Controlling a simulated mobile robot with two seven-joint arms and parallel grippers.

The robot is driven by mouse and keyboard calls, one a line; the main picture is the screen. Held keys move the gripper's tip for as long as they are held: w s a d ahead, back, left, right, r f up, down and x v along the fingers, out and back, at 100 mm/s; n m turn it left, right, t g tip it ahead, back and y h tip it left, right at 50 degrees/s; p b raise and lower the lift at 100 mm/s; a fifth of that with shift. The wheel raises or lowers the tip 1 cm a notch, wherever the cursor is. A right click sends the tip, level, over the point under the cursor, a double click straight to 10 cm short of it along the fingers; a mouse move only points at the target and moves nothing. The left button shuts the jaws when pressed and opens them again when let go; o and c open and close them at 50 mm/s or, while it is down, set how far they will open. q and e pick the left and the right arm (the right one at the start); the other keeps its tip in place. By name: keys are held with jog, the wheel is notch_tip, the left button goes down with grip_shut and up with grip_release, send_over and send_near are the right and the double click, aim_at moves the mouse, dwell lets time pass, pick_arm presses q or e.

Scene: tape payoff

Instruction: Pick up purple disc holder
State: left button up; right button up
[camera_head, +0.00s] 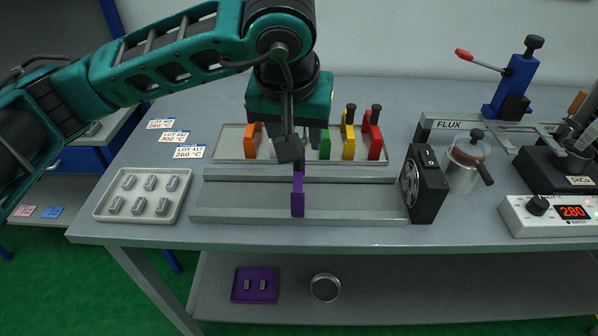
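The purple disc holder (298,197) stands upright on the grey slotted rail (245,200), in front of the rack. My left gripper (291,150) comes down from above, with its dark fingertips at the top of the holder. The fingertips hide the holder's top, so I cannot tell whether they are shut on it or only close to it. My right gripper is not in view.
Behind, a tray (222,150) holds orange (251,141), green (325,146), yellow (348,142) and red (373,142) holders. A black fan box (424,184) stands right of the rail. A parts tray (104,207) sits left.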

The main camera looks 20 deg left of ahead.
aim_at(298, 179)
pick_arm(q)
jog(key=x, duration=0.3)
jog(key=shift+f, duration=0.25)
jog(key=shift+w+a+x, duration=0.1)
jog(key=shift+w+x, duration=0.05)
jog(key=shift+x, duration=1.25)
jog(key=shift+w+a+x, duration=0.15)
jog(key=shift+x, duration=1.25)
jog(key=shift+r, duration=0.15)
jog(key=shift+c, duration=0.3)
grip_shut()
